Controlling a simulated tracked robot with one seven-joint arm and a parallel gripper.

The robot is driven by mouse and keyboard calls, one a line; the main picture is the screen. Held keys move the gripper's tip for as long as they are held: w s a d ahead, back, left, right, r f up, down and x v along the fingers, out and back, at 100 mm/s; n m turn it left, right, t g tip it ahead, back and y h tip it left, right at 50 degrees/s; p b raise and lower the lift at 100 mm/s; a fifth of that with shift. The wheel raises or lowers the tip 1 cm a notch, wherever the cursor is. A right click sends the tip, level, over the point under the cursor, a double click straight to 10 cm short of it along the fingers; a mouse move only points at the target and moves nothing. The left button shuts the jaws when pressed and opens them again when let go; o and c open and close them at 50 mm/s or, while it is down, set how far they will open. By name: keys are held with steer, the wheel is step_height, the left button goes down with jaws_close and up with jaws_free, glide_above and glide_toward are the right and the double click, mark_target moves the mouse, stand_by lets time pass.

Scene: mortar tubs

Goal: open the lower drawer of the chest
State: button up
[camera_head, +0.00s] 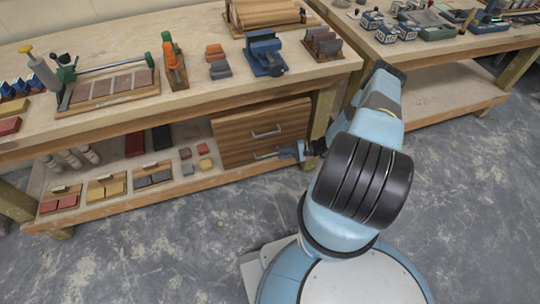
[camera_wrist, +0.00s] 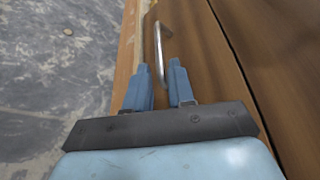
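The wooden chest (camera_head: 233,122) stands on the low shelf of the workbench, with two drawer fronts, each with a metal bar handle. The lower drawer (camera_head: 236,156) looks closed, flush with the upper one. My gripper (camera_head: 284,153) is at the right part of the lower drawer's front, near its handle (camera_head: 262,155). In the wrist view my gripper (camera_wrist: 160,72) has its two blue fingers apart, and the lower handle (camera_wrist: 158,42) shows ahead, its near end between the fingertips. I cannot tell whether the fingers touch it.
A workbench leg (camera_head: 322,112) stands right of the chest, close to my arm. Small blocks (camera_head: 204,149) and trays (camera_head: 105,188) lie on the shelf to the left. The bench top (camera_head: 200,100) overhangs the chest. The grey floor in front is clear.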

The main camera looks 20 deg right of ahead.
steer(key=x, duration=0.6)
steer(key=shift+w+a, duration=0.1)
steer(key=shift+a, duration=0.2)
steer(key=shift+f, duration=0.1)
jaws_close()
